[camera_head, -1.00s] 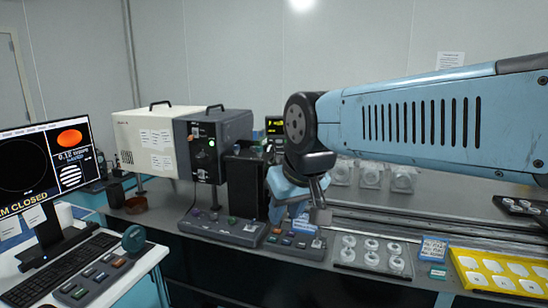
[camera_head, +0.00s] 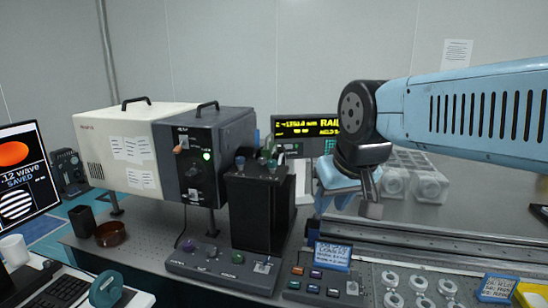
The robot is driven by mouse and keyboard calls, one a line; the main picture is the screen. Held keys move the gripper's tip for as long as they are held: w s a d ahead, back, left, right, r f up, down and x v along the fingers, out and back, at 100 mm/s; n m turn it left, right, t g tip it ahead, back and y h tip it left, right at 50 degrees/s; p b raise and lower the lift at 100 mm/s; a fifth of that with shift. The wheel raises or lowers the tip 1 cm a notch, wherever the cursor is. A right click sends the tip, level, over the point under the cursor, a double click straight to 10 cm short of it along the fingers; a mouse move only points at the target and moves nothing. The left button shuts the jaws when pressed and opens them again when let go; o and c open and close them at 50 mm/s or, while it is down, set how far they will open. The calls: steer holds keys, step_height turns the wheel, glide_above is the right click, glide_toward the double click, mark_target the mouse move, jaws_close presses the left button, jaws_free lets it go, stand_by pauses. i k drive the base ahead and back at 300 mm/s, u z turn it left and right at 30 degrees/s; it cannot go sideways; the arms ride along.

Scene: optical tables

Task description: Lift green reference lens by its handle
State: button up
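My gripper (camera_head: 346,208) hangs in front of the rail display, right of a black upright box (camera_head: 263,215). Its fingers look spread apart, with nothing seen between them. Small blue and green knob-like tops (camera_head: 271,165) stand on the black box, apart from my gripper and to its left. A teal round disc (camera_head: 106,289) stands at the lower left, far from my gripper. I cannot tell for sure which of these is the green reference lens or its handle.
A white and dark grey instrument (camera_head: 185,150) stands left of the black box. Button panels (camera_head: 222,268) lie in front of the box. Clear blocks (camera_head: 415,178) stand behind my gripper. A lens tray (camera_head: 372,290) and rails are at the right. A monitor (camera_head: 22,175) is at the left edge.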

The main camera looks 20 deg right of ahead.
mark_target(269, 152)
steer(key=i, duration=0.15)
steer(key=k, duration=1.3)
steer(key=u, duration=0.35)
steer(key=i, duration=1.85)
steer(key=z, duration=0.25)
